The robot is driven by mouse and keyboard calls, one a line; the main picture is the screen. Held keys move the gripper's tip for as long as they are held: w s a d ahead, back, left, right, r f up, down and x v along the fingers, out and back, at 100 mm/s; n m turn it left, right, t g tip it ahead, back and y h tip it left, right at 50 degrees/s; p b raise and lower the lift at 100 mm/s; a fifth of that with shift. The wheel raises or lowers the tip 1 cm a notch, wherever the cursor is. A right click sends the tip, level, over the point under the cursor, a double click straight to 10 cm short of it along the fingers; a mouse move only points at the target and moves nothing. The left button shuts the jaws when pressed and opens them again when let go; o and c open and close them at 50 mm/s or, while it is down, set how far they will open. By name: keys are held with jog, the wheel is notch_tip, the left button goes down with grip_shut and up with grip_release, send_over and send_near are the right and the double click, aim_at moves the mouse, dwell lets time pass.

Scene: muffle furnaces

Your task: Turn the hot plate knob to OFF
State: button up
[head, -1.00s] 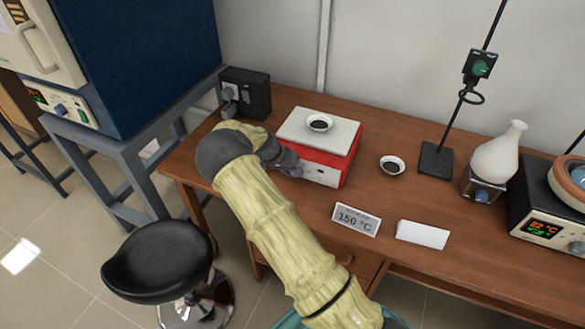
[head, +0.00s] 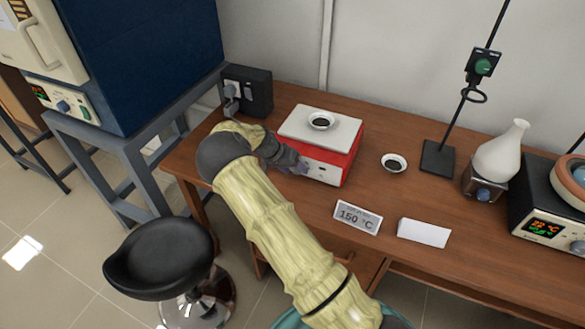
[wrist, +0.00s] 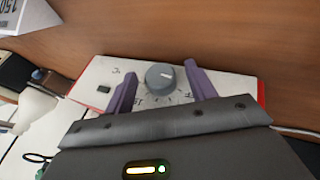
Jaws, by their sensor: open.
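The hot plate (head: 352,155) is a red box with a white top plate and a white front panel, standing on the wooden bench. A small dish (head: 321,120) with dark contents sits on its top. In the wrist view the grey round knob (wrist: 160,76) with a white pointer line is on the white front panel (wrist: 97,72). My gripper (wrist: 157,80) is open, with one purple finger on each side of the knob and a visible gap to each. In the head view my gripper (head: 302,170) is at the left of the panel; my arm hides the knob there.
A second dish (head: 394,162), a 150 °C sign (head: 357,217) and a blank white card (head: 424,232) lie to the right. A black box (head: 247,91) stands behind left. A stand (head: 437,157) and a white flask (head: 498,155) are further right. A black stool (head: 160,258) is in front.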

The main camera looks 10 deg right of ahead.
jog(key=shift+r, duration=0.1)
jog(key=b+v, duration=0.1)
jog(key=v, duration=1.6)
jog(key=shift+r, duration=0.1)
jog(key=s+d+r+n+y+p, duration=0.1)
jog(key=s+d+r+y+p, duration=0.25)
jog(key=s+d, duration=0.5)
jog(key=s+r+n+y+p, duration=0.1)
jog(key=s+r+n, duration=0.1)
jog(key=s, duration=0.8)
jog(key=s+r+n+t+y+p, duration=0.1)
jog(key=s+r+n+y+p, duration=0.1)
jog(key=s, duration=0.9)
notch_tip(320, 180, up, 2)
jog(key=shift+d+r+n+t+p, duration=0.1)
jog(key=shift+d+n+t+p, duration=0.25)
jog(key=shift+n, duration=0.25)
